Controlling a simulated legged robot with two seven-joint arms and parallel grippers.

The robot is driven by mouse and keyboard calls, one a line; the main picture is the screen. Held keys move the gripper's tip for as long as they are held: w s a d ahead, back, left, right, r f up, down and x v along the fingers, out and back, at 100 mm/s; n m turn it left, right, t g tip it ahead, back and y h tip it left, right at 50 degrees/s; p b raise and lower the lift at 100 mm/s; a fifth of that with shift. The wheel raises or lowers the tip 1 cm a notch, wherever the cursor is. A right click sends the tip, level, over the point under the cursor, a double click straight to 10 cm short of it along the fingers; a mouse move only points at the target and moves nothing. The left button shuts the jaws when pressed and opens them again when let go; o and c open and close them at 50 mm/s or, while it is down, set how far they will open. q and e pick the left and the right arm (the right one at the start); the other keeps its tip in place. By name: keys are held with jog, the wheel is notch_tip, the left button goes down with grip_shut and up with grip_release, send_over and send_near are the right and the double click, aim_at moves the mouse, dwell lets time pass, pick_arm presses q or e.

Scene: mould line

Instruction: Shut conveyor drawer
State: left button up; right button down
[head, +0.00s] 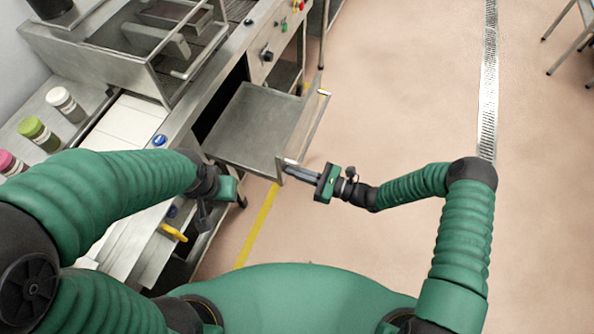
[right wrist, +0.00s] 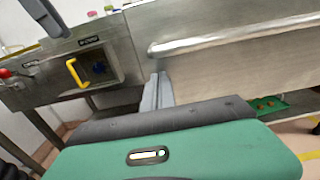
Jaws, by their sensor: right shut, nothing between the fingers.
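The conveyor drawer (head: 247,124) is a grey metal tray standing pulled out from the conveyor's side, with its inside bare. Its upright front panel (head: 303,122) faces right in the head view. In the right wrist view the panel (right wrist: 240,72) and a long bar along it (right wrist: 235,41) fill the upper right. My right gripper (head: 288,169) is shut and empty, its fingertips at the near end of the front panel. Whether they touch it I cannot tell. My left gripper (head: 206,214) hangs beside the conveyor's near part; its fingers are too unclear to read.
The metal conveyor (head: 225,75) runs along the left, with a yellow handle (head: 174,232) near my left gripper. Several jars, including a green one (head: 39,134), stand on the left ledge. The floor (head: 410,90) to the right is open, with a drain grate (head: 489,80).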

jog(key=b+x, duration=0.1)
jog(key=x, duration=0.4)
jog(key=b+x, duration=0.1)
jog(key=x, duration=0.4)
jog(key=b+x, duration=0.2)
jog(key=x, duration=0.3)
jog(key=shift+a+f, duration=0.15)
jog(key=shift+f, duration=0.2)
jog(key=b, duration=0.6)
send_over(220, 154)
jog(key=shift+s+r, duration=0.15)
jog(key=shift+r, duration=0.35)
